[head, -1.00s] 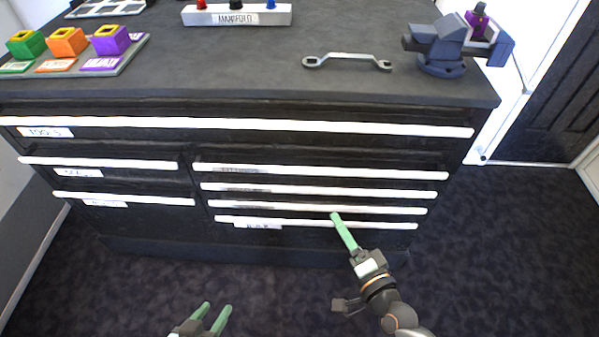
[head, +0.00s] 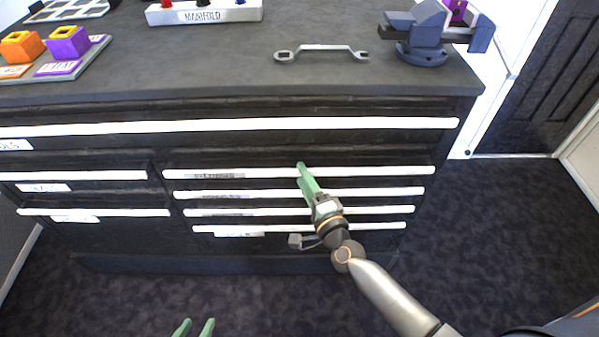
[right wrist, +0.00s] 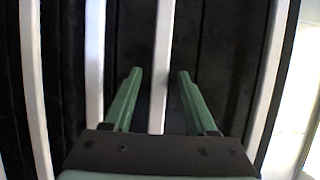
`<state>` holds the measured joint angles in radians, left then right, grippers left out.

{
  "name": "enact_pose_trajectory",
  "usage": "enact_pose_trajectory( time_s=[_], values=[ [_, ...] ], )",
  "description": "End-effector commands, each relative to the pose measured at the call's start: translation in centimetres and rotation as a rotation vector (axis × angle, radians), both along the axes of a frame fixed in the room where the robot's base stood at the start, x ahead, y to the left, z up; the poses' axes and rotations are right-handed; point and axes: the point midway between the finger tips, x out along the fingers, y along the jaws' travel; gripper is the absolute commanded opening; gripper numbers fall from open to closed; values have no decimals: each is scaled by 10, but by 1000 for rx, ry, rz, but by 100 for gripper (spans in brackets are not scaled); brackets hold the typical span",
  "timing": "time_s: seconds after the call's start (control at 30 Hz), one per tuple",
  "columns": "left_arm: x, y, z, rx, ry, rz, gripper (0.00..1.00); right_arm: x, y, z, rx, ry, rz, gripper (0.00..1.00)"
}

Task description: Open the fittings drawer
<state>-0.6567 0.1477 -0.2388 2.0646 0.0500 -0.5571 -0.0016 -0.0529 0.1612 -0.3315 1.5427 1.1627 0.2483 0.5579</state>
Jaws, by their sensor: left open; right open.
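The dark cabinet (head: 110,155) has shut drawers with long white bar handles. A right-hand stack of several narrow drawers carries small labels, too blurred to read surely, so I cannot tell which is the fittings drawer. My right gripper (head: 302,174) is open at the top handle (head: 390,171) of that stack. In the right wrist view this handle (right wrist: 161,60) runs between the two green fingers of my right gripper (right wrist: 159,75); contact cannot be told. My left gripper (head: 195,328) is open and empty at the bottom edge, its fingertips low in front of the cabinet.
A wide top drawer handle (head: 240,127) runs above the stack. Two shorter drawers (head: 75,193) are at left. On top lie a wrench (head: 322,50), a vise (head: 425,35), a manifold block (head: 205,14) and coloured blocks (head: 68,42). Carpet (head: 500,240) is clear at right.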

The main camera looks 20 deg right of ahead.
Motion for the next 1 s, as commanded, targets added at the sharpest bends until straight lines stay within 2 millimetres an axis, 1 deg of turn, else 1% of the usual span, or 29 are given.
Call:
enact_pose_trajectory(
  time_s=[0.03,0.2,0.33,0.57,0.67,1.0],
  values=[
    [0,0,-2,1,1,1,50,8,1,0,0,-1,0,57],
    [-2,1,-5,2,4,1,50,23,2,0,1,0,-1,57],
    [-3,2,-5,4,6,2,50,27,3,0,1,0,0,57],
    [-3,2,-5,4,6,2,50,27,3,0,0,0,0,57],
    [-3,2,-5,4,5,2,50,27,3,0,0,0,0,47],
    [-2,2,-4,3,4,2,50,26,3,0,0,0,0,9]
  ],
)
